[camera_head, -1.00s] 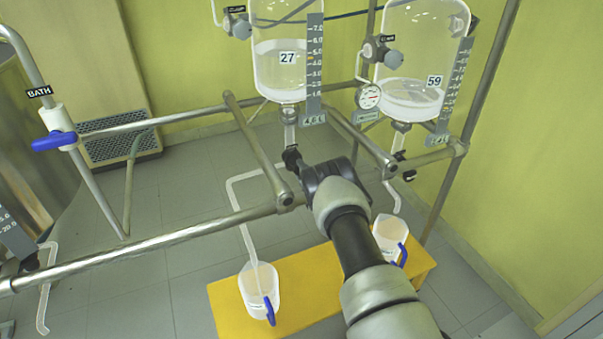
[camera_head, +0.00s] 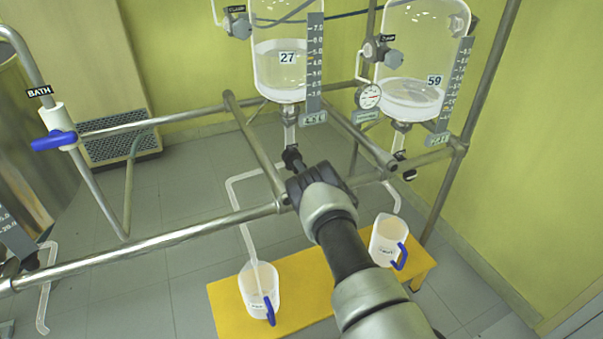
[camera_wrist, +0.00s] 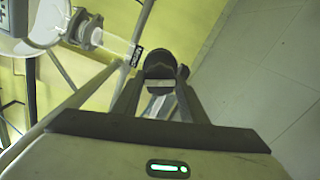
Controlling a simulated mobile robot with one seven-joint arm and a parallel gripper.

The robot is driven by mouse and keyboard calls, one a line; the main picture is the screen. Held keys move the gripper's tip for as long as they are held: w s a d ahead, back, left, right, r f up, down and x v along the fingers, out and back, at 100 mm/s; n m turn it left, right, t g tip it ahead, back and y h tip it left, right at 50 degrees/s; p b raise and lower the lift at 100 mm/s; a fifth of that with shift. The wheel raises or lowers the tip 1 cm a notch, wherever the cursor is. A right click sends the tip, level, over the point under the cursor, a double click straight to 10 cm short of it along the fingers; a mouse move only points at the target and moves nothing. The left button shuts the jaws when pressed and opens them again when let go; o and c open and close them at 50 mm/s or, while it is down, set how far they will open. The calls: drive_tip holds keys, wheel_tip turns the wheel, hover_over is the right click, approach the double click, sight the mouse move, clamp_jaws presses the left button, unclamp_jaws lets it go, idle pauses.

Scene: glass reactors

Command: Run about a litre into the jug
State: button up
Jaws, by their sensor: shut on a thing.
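The glass reactor marked 27 (camera_head: 282,60) hangs at the top middle, with clear liquid up to about half of its visible part. Under it is a bottom outlet with a dark valve handle (camera_head: 292,156). My gripper (camera_head: 300,174) is shut on this handle; in the wrist view the fingers close around the dark handle (camera_wrist: 159,64). A pale outlet tube (camera_head: 241,205) runs left and down from the outlet into a clear jug with a blue handle (camera_head: 258,287). The jug's liquid level is hard to tell. The display under the scale (camera_head: 313,118) is too small to read surely.
The reactor marked 59 (camera_head: 410,60) hangs to the right, with a second jug (camera_head: 387,241) below it. Both jugs stand on a yellow bench (camera_head: 310,272). Metal rails (camera_head: 150,242) cross in front. A blue BATH valve (camera_head: 54,140) is at the left.

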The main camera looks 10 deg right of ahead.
drive_tip(key=shift+d, duration=0.15)
drive_tip(key=o, duration=1.1)
drive_tip(key=shift+c, duration=0.2)
drive_tip(key=p+v, duration=0.4)
drive_tip(key=v, duration=1.3)
drive_tip(key=shift+s, duration=0.3)
